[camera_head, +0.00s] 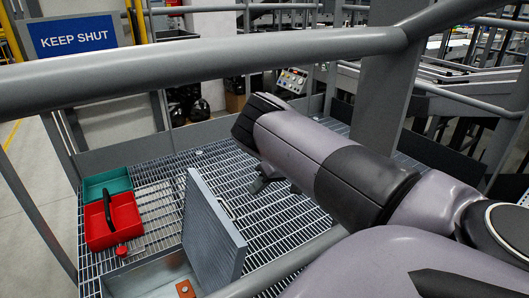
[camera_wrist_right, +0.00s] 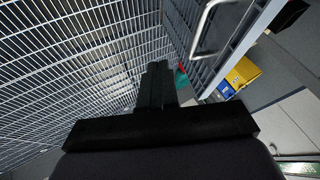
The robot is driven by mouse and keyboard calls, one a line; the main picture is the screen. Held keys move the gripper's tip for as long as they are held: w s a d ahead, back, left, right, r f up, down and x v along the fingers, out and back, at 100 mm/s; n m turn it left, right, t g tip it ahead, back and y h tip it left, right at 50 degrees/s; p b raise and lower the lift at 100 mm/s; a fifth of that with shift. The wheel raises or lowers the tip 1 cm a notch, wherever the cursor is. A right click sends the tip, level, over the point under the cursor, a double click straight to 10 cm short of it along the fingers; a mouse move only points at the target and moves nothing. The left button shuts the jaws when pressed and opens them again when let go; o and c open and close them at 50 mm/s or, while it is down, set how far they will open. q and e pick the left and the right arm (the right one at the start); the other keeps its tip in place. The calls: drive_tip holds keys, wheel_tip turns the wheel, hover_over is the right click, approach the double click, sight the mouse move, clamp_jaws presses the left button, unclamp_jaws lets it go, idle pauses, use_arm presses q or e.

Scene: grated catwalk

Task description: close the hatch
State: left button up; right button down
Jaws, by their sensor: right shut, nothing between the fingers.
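The hatch (camera_head: 212,228) is a grey ribbed panel. It stands open, tilted up on edge beside a square opening (camera_head: 130,278) in the grating. My right gripper (camera_head: 266,184) is just right of the hatch, partly hidden under my forearm, and seems apart from it. In the right wrist view its black fingers (camera_wrist_right: 154,84) are shut together with nothing between them. That view also shows the hatch (camera_wrist_right: 236,28) at upper right, with a metal loop handle (camera_wrist_right: 199,38) on its face. My left gripper is not in view.
A red toolbox (camera_head: 114,220) and a teal bin (camera_head: 106,184) stand left of the hatch. An orange block (camera_head: 185,288) lies in the opening. A thick grey railing (camera_head: 200,58) crosses in front, with a KEEP SHUT sign (camera_head: 74,38) beyond.

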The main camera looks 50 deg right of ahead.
drive_tip(key=w+a+f+p, duration=0.1)
drive_tip(key=w+a+f, duration=0.2)
drive_tip(key=a, duration=0.2)
drive_tip(key=shift+w, duration=0.15)
drive_tip(key=shift+a, duration=0.1)
idle(0.4)
